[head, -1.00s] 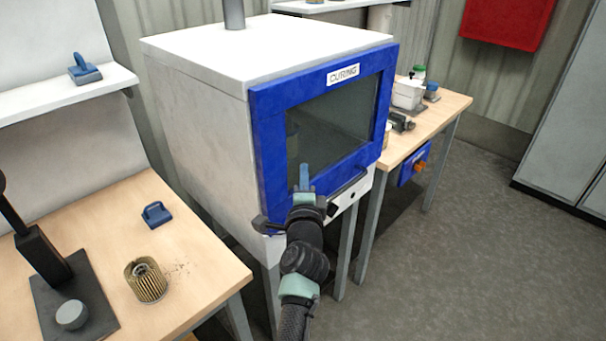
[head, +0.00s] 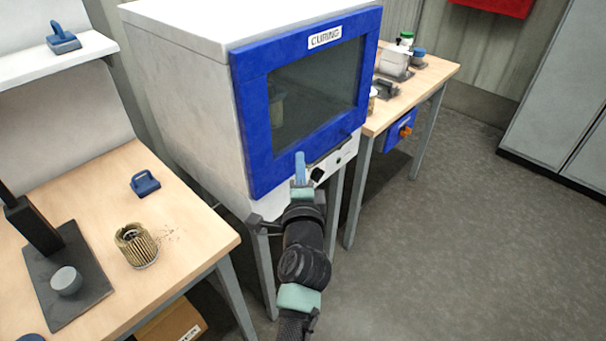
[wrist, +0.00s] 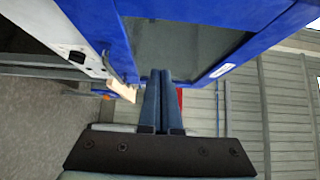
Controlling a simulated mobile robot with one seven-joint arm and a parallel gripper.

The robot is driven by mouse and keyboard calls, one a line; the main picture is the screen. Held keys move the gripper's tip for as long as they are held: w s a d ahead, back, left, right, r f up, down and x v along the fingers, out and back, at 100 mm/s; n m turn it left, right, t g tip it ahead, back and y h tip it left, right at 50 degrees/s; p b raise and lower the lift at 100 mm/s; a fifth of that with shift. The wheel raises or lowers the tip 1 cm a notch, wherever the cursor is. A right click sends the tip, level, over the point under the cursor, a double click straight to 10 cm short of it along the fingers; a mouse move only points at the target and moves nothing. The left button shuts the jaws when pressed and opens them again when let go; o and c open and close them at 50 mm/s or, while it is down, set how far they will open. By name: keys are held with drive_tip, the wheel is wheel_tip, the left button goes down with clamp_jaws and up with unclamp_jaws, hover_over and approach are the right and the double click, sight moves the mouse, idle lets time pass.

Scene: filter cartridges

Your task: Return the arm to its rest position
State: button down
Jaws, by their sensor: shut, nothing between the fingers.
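My gripper (head: 300,167) is in front of the lower edge of the curing oven's blue door in the head view. In the wrist view my gripper (wrist: 164,75) shows its two blue fingers pressed together with nothing between them. The curing oven (head: 185,95) is a white cabinet with a blue-framed glass door (head: 247,120), which is shut. The door also fills the top of the wrist view (wrist: 190,50). A cylindrical item shows dimly behind the glass. My arm reaches up from the bottom of the head view, and part of the door handle is hidden behind it.
A workbench (head: 195,245) at left holds a pleated filter cartridge (head: 136,246), a blue brush-like tool (head: 145,183) and a dark press stand (head: 65,275). A second bench (head: 425,85) with several small items stands right of the oven. The floor (head: 450,230) at right is clear.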

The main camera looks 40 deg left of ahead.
drive_tip(key=shift+v, duration=2.05)
drive_tip(key=shift+w+d, duration=0.1)
drive_tip(key=shift+d, duration=0.05)
